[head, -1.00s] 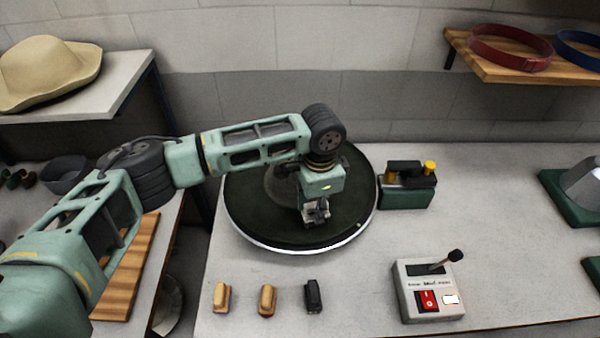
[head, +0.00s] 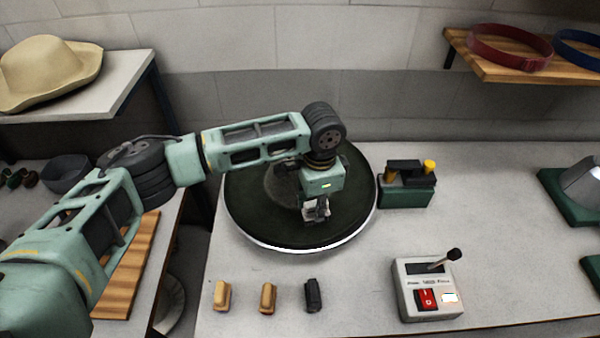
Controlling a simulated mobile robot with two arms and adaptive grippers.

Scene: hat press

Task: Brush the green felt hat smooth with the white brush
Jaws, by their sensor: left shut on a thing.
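The green felt hat (head: 255,216) lies on a round support with a pale rim, on the bench at centre. Its brim is wide and dark, and my arm partly covers its crown. My left gripper (head: 318,206) points down over the front right of the brim. It is shut on a small whitish thing, apparently the white brush (head: 314,215), mostly hidden by the fingers. The brush is at or just above the felt; I cannot tell if it touches. My right gripper is not in view.
Two tan brushes (head: 221,296) (head: 268,298) and a black one (head: 313,295) stand in front of the hat. A control box (head: 428,290) with a lever and red switch is at front right. A green block (head: 407,192) with a black top stands close to the hat's right.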

